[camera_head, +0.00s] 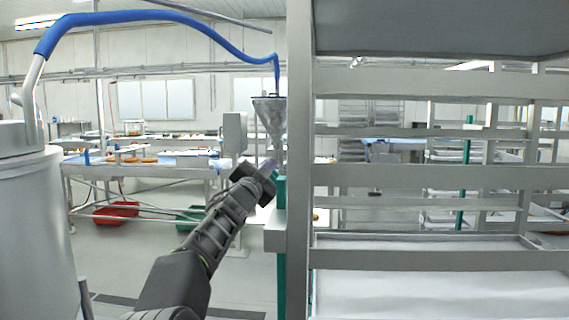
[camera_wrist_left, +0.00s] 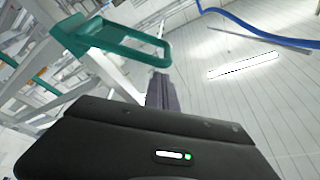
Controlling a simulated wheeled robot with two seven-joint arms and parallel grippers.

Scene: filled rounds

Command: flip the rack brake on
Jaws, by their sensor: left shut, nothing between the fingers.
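The rack (camera_head: 300,140) is a tall grey frame with several shelf levels, filling the right of the head view. A teal loop-shaped lever (camera_wrist_left: 125,45) on the rack's side, apparently the brake, sticks out in the left wrist view. In the head view a teal part (camera_head: 281,192) shows at the rack's left post, partly behind my gripper. My left gripper (camera_head: 268,166) is shut and empty beside that post. In the left wrist view its fingertips (camera_wrist_left: 160,78) lie close to the loop's outer end; I cannot tell whether they touch. My right gripper is not in view.
A large whitish vat (camera_head: 35,225) stands at the left, with a blue hose (camera_head: 150,15) arching overhead to a metal funnel (camera_head: 270,118). Behind are work tables (camera_head: 140,168) with a red crate (camera_head: 116,213) below. Floor between vat and rack is open.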

